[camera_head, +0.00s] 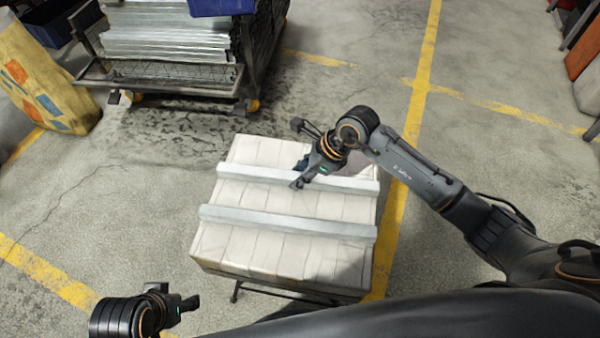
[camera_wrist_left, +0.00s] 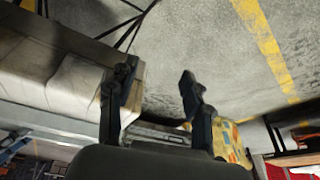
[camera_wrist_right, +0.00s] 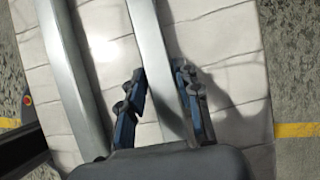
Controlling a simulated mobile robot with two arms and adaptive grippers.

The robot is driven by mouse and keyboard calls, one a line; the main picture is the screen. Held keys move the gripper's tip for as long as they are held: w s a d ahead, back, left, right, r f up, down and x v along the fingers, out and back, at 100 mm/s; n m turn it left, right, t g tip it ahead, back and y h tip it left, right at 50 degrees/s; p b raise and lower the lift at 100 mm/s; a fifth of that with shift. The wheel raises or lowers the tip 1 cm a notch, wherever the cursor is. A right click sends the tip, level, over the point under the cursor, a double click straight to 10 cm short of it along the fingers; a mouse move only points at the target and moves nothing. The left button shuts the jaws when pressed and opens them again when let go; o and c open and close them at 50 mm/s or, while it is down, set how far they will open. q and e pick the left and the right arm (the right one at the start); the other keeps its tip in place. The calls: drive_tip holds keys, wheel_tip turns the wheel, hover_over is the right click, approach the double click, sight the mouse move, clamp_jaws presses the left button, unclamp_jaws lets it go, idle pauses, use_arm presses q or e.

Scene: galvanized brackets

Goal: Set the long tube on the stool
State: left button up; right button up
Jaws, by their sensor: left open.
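Two long pale grey tubes lie across a white, panelled platform (camera_head: 265,262) on thin dark legs. It is the only stool-like thing I can make out. The front tube (camera_head: 285,223) is free. The rear tube (camera_head: 255,174) has my right gripper (camera_head: 300,174) over its middle.
A wheeled cart (camera_head: 160,75) with stacked metal pieces and a blue bin (camera_head: 222,6) stands at the back left. A yellow sack-like object (camera_head: 45,85) is at the far left. Open concrete floor with yellow lines surrounds the platform.

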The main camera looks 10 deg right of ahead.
drive_tip(key=shift+o, duration=0.8)
drive_tip(key=shift+r, duration=0.2)
use_arm(q)
drive_tip(key=p+x, duration=0.2)
drive_tip(key=x, duration=0.5)
drive_tip(key=shift+s, duration=0.35)
use_arm(e)
drive_tip(key=v, duration=1.2)
use_arm(q)
drive_tip(key=shift+d, duration=0.1)
use_arm(e)
drive_tip(key=shift+f, duration=0.1)
